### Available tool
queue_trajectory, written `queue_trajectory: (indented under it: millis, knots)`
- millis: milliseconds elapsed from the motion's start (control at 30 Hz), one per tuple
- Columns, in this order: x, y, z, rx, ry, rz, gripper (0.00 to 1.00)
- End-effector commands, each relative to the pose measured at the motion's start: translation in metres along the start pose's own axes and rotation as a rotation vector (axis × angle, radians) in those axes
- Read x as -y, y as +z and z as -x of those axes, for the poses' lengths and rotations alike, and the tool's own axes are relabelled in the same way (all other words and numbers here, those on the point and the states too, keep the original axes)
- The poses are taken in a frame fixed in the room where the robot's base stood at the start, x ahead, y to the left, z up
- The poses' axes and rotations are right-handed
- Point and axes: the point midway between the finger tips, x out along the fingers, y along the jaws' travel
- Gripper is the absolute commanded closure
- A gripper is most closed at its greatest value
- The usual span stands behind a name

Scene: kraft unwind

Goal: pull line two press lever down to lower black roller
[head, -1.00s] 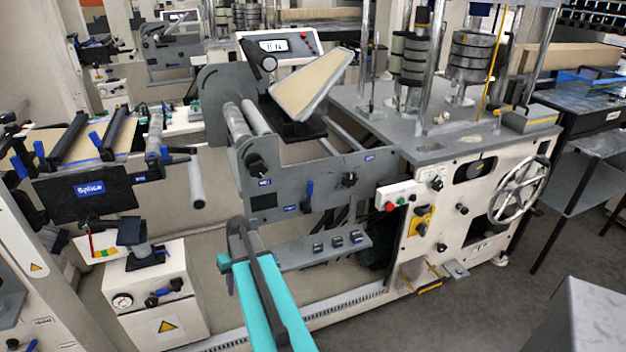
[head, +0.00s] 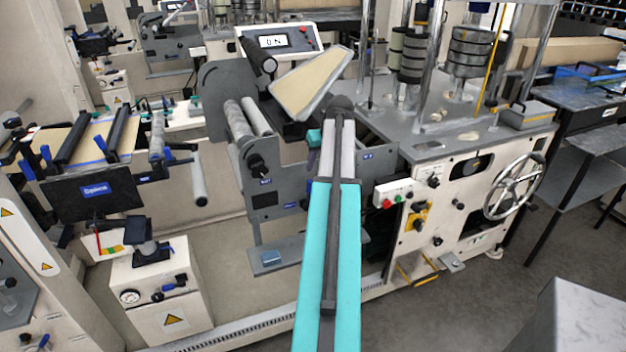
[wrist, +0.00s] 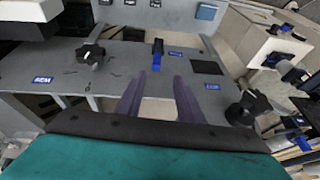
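A short blue lever (wrist: 157,50) stands on the grey side plate (wrist: 115,70) in the wrist view. My gripper (wrist: 159,80) is open and empty, its two purple fingers pointing at the plate. The lever is just beyond the fingertips, roughly between them in the picture; no contact shows. In the head view my teal arm covers part of the grey side plate (head: 275,172) and most of the gripper. A black roller end (head: 257,56) sits above the plate, below the display; I cannot tell whether the lever moves it.
Black knobs stand on either side of the lever, at left (wrist: 90,55) and right (wrist: 248,107). A control box with red and green buttons (head: 393,196) and a handwheel (head: 515,187) are on the right. A gauge cabinet (head: 158,292) stands low at left.

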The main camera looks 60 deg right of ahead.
Motion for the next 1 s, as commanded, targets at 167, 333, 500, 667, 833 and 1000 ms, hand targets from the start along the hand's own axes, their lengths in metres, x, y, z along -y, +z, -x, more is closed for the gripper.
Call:
queue_trajectory:
  millis: [167,333,500,667,833,1000]
  knots:
    - [-0.009,-0.003,0.012,-0.010,0.005,-0.004,0.66]
    - [-0.008,-0.003,0.011,-0.010,0.005,-0.003,0.66]
    - [-0.008,-0.003,0.010,-0.010,0.005,-0.003,0.66]
    - [-0.007,-0.003,0.005,-0.009,0.005,-0.003,0.66]
    - [-0.007,-0.004,-0.006,-0.008,0.004,-0.003,0.66]
    - [-0.007,-0.004,-0.023,-0.008,0.004,-0.003,0.66]
